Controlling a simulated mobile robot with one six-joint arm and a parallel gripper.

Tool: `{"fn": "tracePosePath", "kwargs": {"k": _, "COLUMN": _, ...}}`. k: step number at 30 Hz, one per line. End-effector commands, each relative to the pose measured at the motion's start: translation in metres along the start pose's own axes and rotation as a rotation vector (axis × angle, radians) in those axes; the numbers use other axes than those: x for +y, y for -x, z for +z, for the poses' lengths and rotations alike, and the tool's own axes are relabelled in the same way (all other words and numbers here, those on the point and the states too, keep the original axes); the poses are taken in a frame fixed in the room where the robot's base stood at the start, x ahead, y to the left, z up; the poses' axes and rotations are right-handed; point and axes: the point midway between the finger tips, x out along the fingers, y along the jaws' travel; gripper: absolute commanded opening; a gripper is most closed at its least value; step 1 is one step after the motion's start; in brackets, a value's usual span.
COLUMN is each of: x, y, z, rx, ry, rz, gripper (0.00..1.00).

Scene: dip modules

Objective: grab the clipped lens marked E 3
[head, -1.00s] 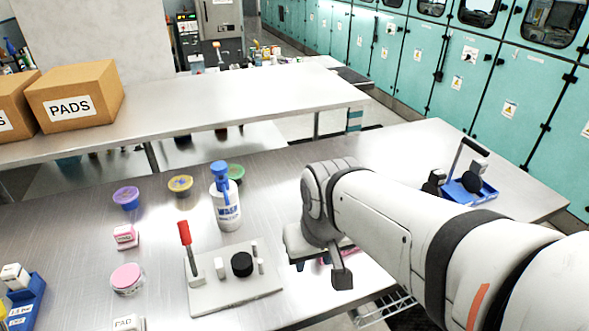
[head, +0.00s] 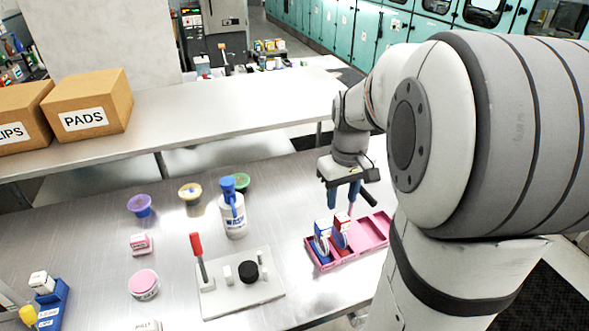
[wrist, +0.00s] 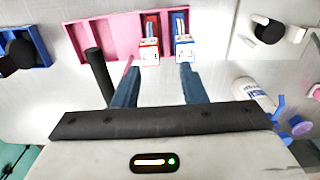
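Two small clipped pieces stand side by side in a pink tray (head: 375,232): one blue and white (head: 322,240), one red and white (head: 341,234). In the wrist view the red piece (wrist: 149,50) is left of the blue piece (wrist: 184,48), both in the right end of the tray (wrist: 100,40). Their markings are too small to read, so I cannot tell which says E 3. My gripper (head: 342,206) is above the tray, pointing down. Its two fingers (wrist: 158,80) are apart, with nothing between them.
A black rod (wrist: 98,75) rises beside my left finger in the wrist view. A plate with a black knob (head: 248,271) and red-handled lever (head: 197,252) stands left of the tray. A wash bottle (head: 232,215) stands behind it. A blue tray (wrist: 40,46) lies beyond the pink tray's other end.

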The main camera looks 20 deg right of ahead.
Motion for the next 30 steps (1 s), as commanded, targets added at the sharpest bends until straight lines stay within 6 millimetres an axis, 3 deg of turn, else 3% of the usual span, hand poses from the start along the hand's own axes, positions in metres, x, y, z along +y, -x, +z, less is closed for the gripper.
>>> {"fn": "tracePosePath", "kwargs": {"k": 5, "x": 0.015, "y": -0.003, "z": -0.007, "rx": -0.022, "ry": 0.008, "rz": -0.009, "gripper": 0.38}}
{"fn": "tracePosePath", "kwargs": {"k": 21, "x": 0.018, "y": -0.07, "z": -0.009, "rx": -0.022, "ry": 0.007, "rz": -0.009, "gripper": 0.38}}
{"fn": "tracePosePath", "kwargs": {"k": 30, "x": 0.018, "y": -0.076, "z": -0.009, "rx": -0.018, "ry": 0.006, "rz": -0.008, "gripper": 0.38}}
